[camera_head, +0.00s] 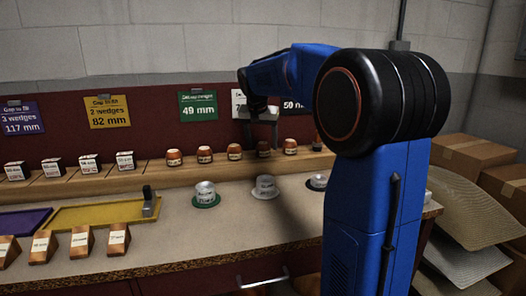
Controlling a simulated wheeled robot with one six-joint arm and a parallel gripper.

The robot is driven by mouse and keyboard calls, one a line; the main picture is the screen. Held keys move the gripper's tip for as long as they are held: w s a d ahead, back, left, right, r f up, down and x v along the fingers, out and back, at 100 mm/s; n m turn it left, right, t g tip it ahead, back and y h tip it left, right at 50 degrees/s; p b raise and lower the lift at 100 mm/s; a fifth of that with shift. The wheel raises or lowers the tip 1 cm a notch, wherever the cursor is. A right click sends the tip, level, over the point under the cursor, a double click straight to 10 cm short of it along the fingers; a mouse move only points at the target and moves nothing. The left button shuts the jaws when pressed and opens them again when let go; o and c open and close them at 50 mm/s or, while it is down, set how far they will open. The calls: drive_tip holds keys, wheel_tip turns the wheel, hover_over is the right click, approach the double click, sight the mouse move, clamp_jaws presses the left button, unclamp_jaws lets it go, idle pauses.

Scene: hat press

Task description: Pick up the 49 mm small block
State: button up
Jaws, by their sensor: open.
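Several small rounded brown blocks with pale labels stand in a row on the wooden shelf. Among them are a left one (174,158), a middle one (234,152), one in shade (264,149) and a right one (290,146). Their labels are too small to read, so I cannot tell which one is 49 mm. A green card (198,105) on the wall panel reads 49 mm. My gripper (261,128) is open and hangs over the shelf, above and apart from the shaded block. Nothing shows between its fingers.
Silvery blocks stand on a green base (206,204) and a white base (265,195) on the counter. Wedge blocks (82,243) line the front left beside a yellow tray (95,214). My blue arm hides the counter's right part. Cardboard boxes (470,160) stand at right.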

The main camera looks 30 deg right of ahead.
drive_tip(key=shift+x, duration=0.85)
drive_tip(key=c, duration=1.2)
